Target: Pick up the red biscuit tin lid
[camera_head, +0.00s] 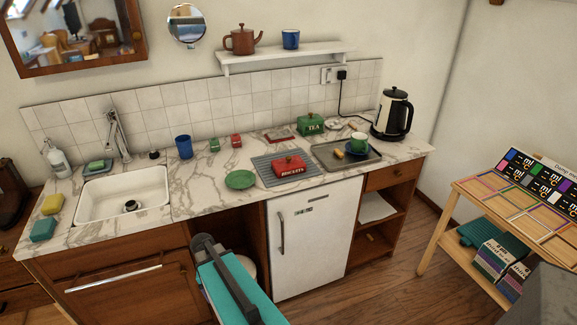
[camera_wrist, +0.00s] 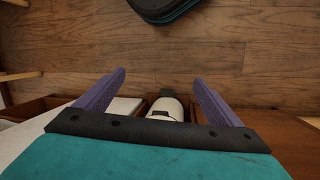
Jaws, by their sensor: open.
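The red biscuit tin (camera_head: 289,171) stands on a grey ribbed mat (camera_head: 262,172) on the marble counter in the head view. Its red lid (camera_head: 290,161), with a small knob, appears seated on top. Pale lettering marks its front. My teal arm shows low in the head view, in front of the counter, and the gripper fingers are not clear there. In the wrist view my gripper (camera_wrist: 159,77) has its two purple fingers spread wide with nothing held between them. The tin and lid do not show in the wrist view.
A green plate (camera_head: 240,180) lies left of the tin. A green tea tin (camera_head: 311,124) stands behind it. The sink (camera_head: 122,195) is left; a white fridge (camera_head: 312,240) is below.

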